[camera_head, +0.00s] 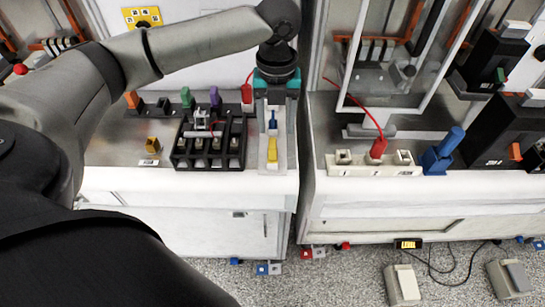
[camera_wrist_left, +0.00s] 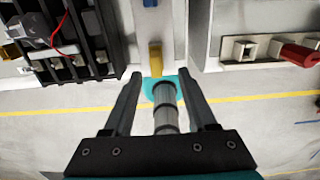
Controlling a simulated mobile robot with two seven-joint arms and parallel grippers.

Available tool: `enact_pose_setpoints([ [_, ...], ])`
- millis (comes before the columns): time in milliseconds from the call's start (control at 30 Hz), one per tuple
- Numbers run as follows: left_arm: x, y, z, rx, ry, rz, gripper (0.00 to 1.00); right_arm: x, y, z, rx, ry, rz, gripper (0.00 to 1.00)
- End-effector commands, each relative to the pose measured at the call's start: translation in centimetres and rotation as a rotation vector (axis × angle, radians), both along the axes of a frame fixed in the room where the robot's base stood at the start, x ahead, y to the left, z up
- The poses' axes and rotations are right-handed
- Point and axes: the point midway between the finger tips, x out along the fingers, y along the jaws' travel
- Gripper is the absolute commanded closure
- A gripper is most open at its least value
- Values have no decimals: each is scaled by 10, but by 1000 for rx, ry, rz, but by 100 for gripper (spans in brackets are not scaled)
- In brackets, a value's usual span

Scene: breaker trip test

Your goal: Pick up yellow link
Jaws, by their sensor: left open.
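The yellow link (camera_head: 272,153) stands on a narrow pale strip at the front of the left bench, in front of a blue link (camera_head: 272,122). In the left wrist view the yellow link (camera_wrist_left: 155,60) shows just beyond the fingertips, roughly between their lines. My left gripper (camera_head: 275,106) hangs over the strip from above, near the blue link. In the left wrist view its two fingers (camera_wrist_left: 161,77) are spread apart, with no link between them. A grey cylinder with a teal end shows between the fingers lower down. My right gripper does not show.
A black terminal block (camera_head: 209,165) stands left of the strip, with coloured pegs behind it. Across a gap, the right bench holds a pale socket block (camera_head: 345,172) with a red plug (camera_head: 378,148) and a blue-handled part (camera_head: 441,153). Pedals (camera_head: 402,285) lie on the floor.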

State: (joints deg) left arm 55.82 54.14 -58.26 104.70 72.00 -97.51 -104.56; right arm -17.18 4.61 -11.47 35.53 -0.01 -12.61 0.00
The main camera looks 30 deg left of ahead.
Motion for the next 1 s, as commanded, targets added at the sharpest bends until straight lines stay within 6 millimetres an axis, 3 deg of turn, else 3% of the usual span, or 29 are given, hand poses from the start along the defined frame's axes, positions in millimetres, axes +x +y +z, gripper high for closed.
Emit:
enact_pose_setpoints([
  [233,-3,1,-18,1,2,0,43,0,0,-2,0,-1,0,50],
  [500,-9,4,-57,0,2,-1,43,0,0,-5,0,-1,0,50],
  [800,-9,4,-63,-1,-1,-1,43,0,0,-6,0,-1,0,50],
  [1000,-9,4,-62,-1,-1,-1,63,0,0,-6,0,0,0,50],
])
